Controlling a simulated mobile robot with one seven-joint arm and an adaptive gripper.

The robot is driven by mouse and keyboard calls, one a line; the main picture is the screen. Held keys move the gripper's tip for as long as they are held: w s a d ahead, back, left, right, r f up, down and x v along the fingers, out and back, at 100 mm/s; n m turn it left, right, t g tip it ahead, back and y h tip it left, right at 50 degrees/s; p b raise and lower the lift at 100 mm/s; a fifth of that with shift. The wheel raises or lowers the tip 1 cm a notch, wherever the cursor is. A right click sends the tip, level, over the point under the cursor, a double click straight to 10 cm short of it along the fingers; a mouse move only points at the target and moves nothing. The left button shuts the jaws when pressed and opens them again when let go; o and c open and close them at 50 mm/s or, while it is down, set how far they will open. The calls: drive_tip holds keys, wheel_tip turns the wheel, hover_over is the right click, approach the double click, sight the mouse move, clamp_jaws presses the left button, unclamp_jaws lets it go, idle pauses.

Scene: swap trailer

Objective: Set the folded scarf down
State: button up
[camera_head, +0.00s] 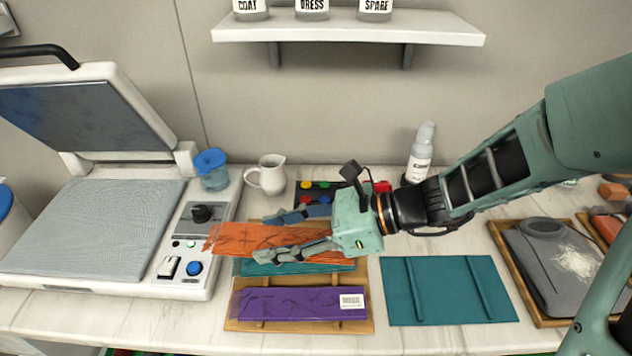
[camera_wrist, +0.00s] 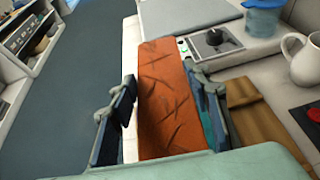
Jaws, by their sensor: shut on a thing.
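An orange folded scarf (camera_head: 243,238) is held between the two fingers of my gripper (camera_head: 287,234). It points left from the fingers, with its far end near the press's control panel. In the wrist view the orange scarf (camera_wrist: 165,95) lies lengthwise between the two fingers of my gripper (camera_wrist: 162,100). In the head view, a teal folded scarf (camera_head: 300,266) lies just below the gripper and is partly hidden by it. A purple folded scarf (camera_head: 290,304) with a white label lies nearer the front, on a wooden tray (camera_head: 240,325).
A heat press (camera_head: 90,230) stands open at the left. A white jug (camera_head: 268,175) and a blue-topped cup (camera_head: 212,170) stand behind. A teal mat (camera_head: 447,290) lies to the right, beside a wooden tray (camera_head: 545,318) with a grey garment. A spray bottle (camera_head: 420,155) stands at the back.

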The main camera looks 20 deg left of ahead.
drive_tip(key=w+d+r+m+t+p, duration=0.2)
drive_tip(key=w+d+m+t+p, duration=0.4)
drive_tip(key=w+d, duration=0.9)
drive_tip(key=w+d+f+m+t+h+p, duration=0.1)
drive_tip(key=w+d+m+t+p, duration=0.1)
drive_tip(key=d, duration=0.7)
drive_tip(key=w+d+f+m+t+h+p, duration=0.1)
drive_tip(key=w+d+m+t+p, duration=0.1)
drive_tip(key=d, duration=0.7)
drive_tip(key=shift+w+t+p, duration=0.6)
drive_tip(key=shift+p, duration=0.4)
